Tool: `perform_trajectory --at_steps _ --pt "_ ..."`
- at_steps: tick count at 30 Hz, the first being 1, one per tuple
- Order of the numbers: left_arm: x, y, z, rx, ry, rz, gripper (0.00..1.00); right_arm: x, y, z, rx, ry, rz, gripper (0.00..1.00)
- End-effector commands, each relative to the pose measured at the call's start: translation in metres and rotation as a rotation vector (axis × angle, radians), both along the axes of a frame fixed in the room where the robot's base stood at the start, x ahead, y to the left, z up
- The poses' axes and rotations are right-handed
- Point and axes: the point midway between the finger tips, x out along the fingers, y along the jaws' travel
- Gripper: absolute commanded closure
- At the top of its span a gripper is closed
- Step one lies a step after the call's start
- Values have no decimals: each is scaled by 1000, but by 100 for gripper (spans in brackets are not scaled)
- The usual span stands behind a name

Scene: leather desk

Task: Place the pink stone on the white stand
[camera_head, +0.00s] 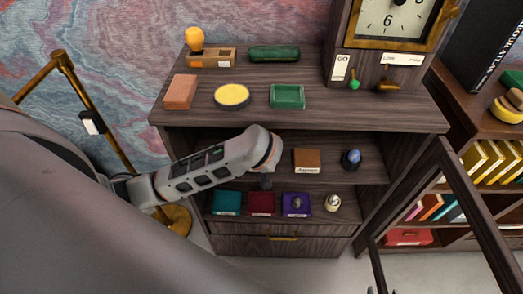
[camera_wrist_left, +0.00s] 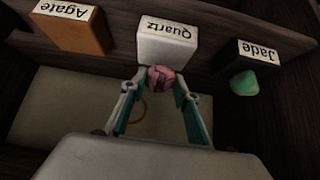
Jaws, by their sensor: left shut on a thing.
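The pink stone (camera_wrist_left: 161,78) is between the fingertips of my left gripper (camera_wrist_left: 160,84) in the left wrist view. The gripper is shut on it. The white stand (camera_wrist_left: 167,46), labelled "Quartz", is right beyond the stone, whose edge overlaps the stand's near edge in the picture. I cannot tell whether they touch. In the head view my left arm (camera_head: 215,165) reaches into the cabinet's open shelf; its forearm and wrist hide the white stand and the pink stone.
A brown "Agate" stand (camera_wrist_left: 72,28) and a black "Jade" stand (camera_wrist_left: 245,62) flank the white one. A green stone (camera_wrist_left: 243,84) is by the black stand. A dark blue stone (camera_head: 351,159) sits on the shelf. The cabinet top (camera_head: 350,110) is overhead; a glass door (camera_head: 440,215) stands open at right.

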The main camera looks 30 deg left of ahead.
Motion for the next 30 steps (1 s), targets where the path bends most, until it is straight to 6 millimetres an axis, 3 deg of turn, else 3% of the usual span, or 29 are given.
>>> perform_trajectory --at_steps 3,15,16,18,30 --pt "-3 -1 -14 0 4 0 97 0 1 1 2 -1 0 60" --pt "-2 -1 -18 2 2 1 97 0 -1 1 -2 -1 2 60" --pt "-2 -1 -19 1 3 1 67 1 -1 1 -3 -2 2 60" --pt "-2 -1 -18 0 2 0 53 0 -3 1 -6 -1 3 60" --pt "-2 -1 -14 0 0 0 53 0 -6 0 -12 0 4 60"
